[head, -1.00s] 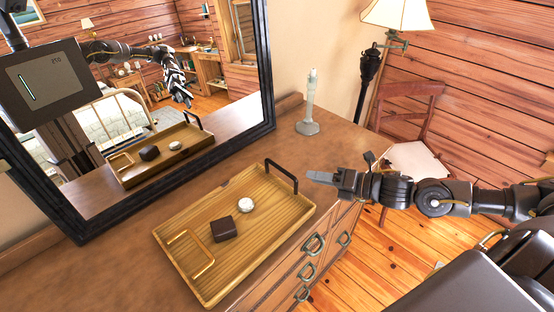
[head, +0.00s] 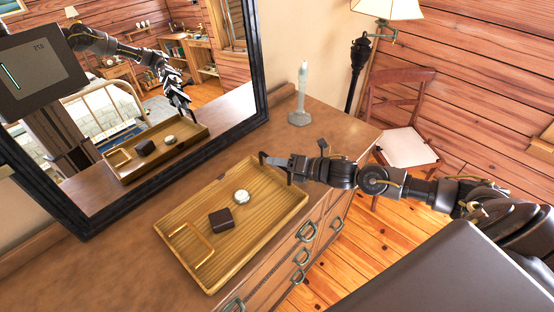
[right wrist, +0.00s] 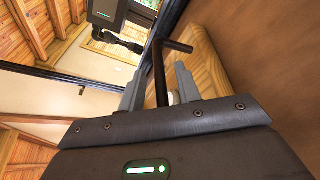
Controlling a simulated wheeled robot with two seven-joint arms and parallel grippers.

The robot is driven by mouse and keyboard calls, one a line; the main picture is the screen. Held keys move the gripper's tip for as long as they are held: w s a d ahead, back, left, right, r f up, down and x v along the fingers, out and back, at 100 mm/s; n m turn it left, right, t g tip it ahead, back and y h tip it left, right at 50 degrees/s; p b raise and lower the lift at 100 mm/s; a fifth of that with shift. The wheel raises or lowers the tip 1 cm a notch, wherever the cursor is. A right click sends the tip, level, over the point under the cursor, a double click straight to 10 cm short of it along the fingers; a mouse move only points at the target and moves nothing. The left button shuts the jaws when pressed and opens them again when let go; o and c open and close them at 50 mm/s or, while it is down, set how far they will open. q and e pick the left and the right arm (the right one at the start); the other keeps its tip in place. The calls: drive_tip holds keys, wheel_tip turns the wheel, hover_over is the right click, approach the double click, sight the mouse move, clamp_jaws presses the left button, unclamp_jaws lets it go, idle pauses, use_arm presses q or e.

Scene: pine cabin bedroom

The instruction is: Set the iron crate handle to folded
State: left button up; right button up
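The iron crate handle (right wrist: 158,72) is a dark bar standing up at the right end of the shallow wooden crate (head: 208,278). In the head view only its far corner (head: 264,158) shows clearly; my right gripper hides much of the rest. My right gripper (head: 287,161) is at this handle. In the right wrist view its two grey fingers (right wrist: 158,85) stand apart on either side of the bar, with gaps visible. My left gripper is not in view.
A dark box (head: 221,219) and a round white object (head: 241,197) lie in the crate. A pale candlestick (head: 299,112) stands on the dresser (head: 335,133) behind my gripper. A framed mirror (head: 259,75) rises at the back and reflects the crate and an arm.

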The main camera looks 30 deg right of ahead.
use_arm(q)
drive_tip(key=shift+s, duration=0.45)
use_arm(e)
drive_tip(key=shift+w+a+f, duration=0.1)
drive_tip(key=shift+w+a, duration=0.05)
drive_tip(key=shift+w, duration=0.05)
clamp_jaws()
